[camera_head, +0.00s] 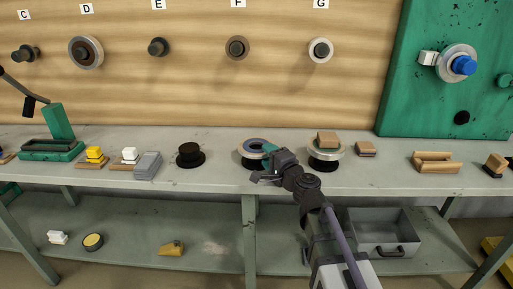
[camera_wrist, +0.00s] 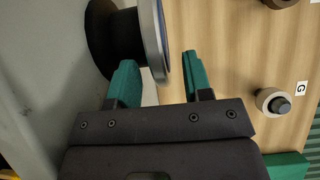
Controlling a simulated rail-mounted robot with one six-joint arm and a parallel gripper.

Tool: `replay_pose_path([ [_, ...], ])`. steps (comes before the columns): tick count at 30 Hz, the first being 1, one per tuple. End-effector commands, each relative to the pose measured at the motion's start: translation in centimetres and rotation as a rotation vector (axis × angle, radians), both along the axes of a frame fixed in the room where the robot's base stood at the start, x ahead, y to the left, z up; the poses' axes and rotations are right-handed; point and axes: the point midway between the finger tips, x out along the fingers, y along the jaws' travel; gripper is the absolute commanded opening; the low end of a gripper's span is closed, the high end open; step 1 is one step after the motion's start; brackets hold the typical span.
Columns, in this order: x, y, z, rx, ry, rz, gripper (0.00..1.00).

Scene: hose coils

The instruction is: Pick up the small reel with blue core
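A small reel (camera_head: 244,153) lies flat on the workbench, with a pale rim, dark base and grey-blue centre. My gripper (camera_head: 263,163) is at its front right side. In the wrist view, my gripper's green fingers (camera_wrist: 158,75) are apart, and the reel's pale upper flange (camera_wrist: 155,40) reaches into the gap between them. Whether a finger touches it, I cannot tell. The reel's dark body (camera_wrist: 118,35) is beside the left finger. The gripper hides part of the reel in the head view. A reel with a bright blue core (camera_head: 464,65) hangs on the green panel.
A second pale-rimmed reel (camera_head: 325,161) with a wooden block (camera_head: 327,140) on top stands close to the right of my gripper. A black reel (camera_head: 189,155) is to the left. Pegs with reels line the wooden wall behind. A grey bin (camera_head: 383,237) sits on the lower shelf.

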Motion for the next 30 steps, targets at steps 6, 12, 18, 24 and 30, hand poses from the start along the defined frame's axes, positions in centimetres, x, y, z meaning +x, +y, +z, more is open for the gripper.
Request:
replay_pose_path([
  [6,0.0,0.0,0.0,0.0,0.0,0.0,0.26],
  [12,0.0,0.0,0.0,0.0,0.0,0.0,0.07],
  [18,0.0,0.0,0.0,0.0,0.0,0.0,0.0],
  [24,0.0,0.0,0.0,0.0,0.0,0.0,0.0],
  [30,0.0,0.0,1.4,0.0,0.0,0.0,0.0],
])
